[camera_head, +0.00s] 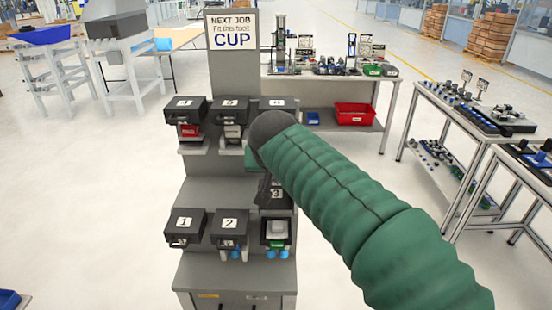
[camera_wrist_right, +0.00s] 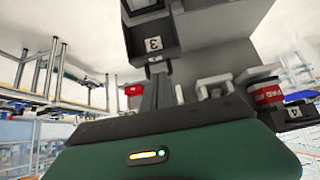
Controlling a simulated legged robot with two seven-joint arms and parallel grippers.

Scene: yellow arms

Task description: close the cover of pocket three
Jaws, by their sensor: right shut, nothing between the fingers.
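The dark cover of pocket three (camera_head: 276,193), marked 3, stands raised above its pocket (camera_head: 277,226) at the lower right of the grey rack. The open pocket shows a pale and green item inside. My green right arm comes in from the lower right and hides part of the cover's surroundings; its gripper is mostly hidden in the head view. In the right wrist view my right gripper (camera_wrist_right: 156,78) is shut and empty, its dark fingers pointing at the cover (camera_wrist_right: 135,42). Whether they touch it I cannot tell. My left gripper is out of view.
Covers one (camera_head: 185,222) and two (camera_head: 230,223) are down, left of pocket three. A row of dark-covered pockets (camera_head: 185,110) is above, close to my right arm. Tables with fixtures (camera_head: 330,80) and a red bin (camera_head: 355,114) stand behind and right.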

